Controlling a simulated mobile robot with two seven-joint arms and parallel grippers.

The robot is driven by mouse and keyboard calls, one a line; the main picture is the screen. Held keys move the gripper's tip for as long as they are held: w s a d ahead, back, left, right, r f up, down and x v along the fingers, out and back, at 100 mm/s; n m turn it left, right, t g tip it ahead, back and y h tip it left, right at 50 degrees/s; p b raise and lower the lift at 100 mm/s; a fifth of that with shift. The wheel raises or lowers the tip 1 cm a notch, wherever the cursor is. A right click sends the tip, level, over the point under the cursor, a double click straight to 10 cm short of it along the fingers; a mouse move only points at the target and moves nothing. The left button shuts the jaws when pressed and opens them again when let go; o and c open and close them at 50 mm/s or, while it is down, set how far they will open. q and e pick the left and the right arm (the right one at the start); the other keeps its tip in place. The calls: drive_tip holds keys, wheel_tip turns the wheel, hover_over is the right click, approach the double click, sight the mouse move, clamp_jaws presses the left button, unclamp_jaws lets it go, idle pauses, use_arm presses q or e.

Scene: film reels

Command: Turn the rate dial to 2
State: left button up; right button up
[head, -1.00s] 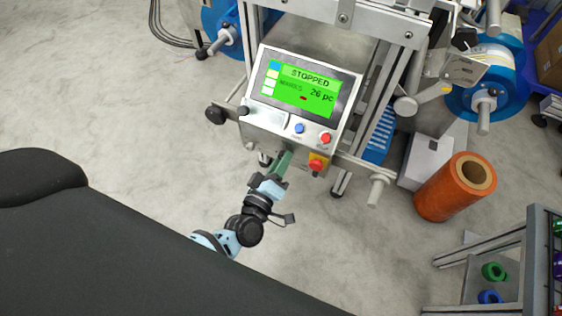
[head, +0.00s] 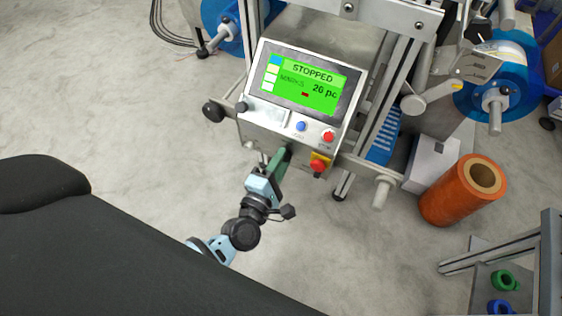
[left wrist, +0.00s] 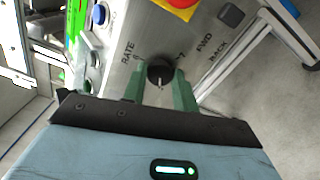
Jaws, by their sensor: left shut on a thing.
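The rate dial (left wrist: 160,72) is a round black knob on the grey panel (left wrist: 118,80), with a light pointer mark and "RATE" lettered beside it in the left wrist view. My left gripper (left wrist: 162,90) has its two green fingers on either side of the dial and is shut on it. In the head view the left gripper (head: 281,158) reaches up to the front of the control box, and its fingers hide the dial there. A digit shows on each side of the dial, but the dial's exact setting cannot be read. My right gripper is not in view.
The green screen (head: 305,83) reads "STOPPED". A blue button (head: 301,126), a red button (head: 328,136) and a red-and-yellow stop knob (head: 318,165) sit close by the left gripper. An orange roll (head: 462,192) stands on the floor at right.

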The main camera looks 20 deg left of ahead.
use_arm(q)
drive_tip(key=shift+n, duration=0.5)
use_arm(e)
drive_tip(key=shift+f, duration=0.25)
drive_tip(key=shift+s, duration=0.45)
use_arm(q)
drive_tip(key=o, duration=1)
drive_tip(key=shift+c, duration=0.2)
drive_tip(key=shift+s, duration=0.1)
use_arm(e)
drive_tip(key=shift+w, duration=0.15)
use_arm(q)
drive_tip(key=s, duration=0.7)
drive_tip(key=shift+s+a+p, duration=0.15)
drive_tip(key=shift+s+p, duration=0.2)
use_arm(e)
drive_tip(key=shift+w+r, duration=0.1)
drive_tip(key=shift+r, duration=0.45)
